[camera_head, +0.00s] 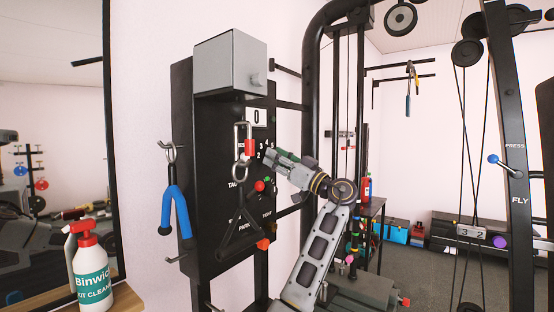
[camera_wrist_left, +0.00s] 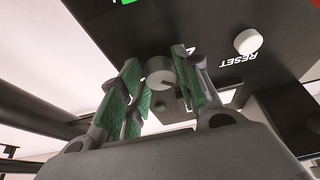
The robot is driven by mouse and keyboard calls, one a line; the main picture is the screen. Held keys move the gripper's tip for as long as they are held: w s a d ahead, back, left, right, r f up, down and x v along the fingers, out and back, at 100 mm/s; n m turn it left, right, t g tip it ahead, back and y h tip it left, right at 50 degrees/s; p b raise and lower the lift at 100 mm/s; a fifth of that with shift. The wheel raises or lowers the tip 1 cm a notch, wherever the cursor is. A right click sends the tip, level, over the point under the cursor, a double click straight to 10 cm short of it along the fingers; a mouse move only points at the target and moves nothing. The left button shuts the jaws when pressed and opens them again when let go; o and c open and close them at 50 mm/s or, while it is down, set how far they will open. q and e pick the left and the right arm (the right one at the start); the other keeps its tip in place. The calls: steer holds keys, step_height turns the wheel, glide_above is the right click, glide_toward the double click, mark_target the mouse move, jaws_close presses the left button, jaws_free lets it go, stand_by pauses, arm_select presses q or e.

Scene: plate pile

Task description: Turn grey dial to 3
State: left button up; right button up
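A black panel (camera_head: 208,215) on the wall frame carries white digits (camera_head: 265,148) in an arc, a display showing 0 (camera_head: 257,116) and several labels. My left gripper (camera_head: 269,157) is at the panel beside the digits, and its fingers hide the dial there in the head view. In the left wrist view, a round grey dial (camera_wrist_left: 159,71) with a dark notch sits between the tips of the green-padded fingers of my left gripper (camera_wrist_left: 160,86). The fingers stand apart around it; I cannot tell whether they touch it. My right gripper is not in view.
A grey box (camera_head: 231,62) juts out above the panel. A white RESET button (camera_wrist_left: 247,42) is near the dial. A spray bottle (camera_head: 91,274) stands lower left.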

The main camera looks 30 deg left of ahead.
arm_select(q)
steer(key=shift+o, duration=1.3)
steer(key=shift+d, duration=0.1)
steer(key=v, duration=1.1)
steer(key=shift+d+f, duration=0.15)
steer(key=shift+d, duration=0.2)
steer(key=shift+s, duration=0.1)
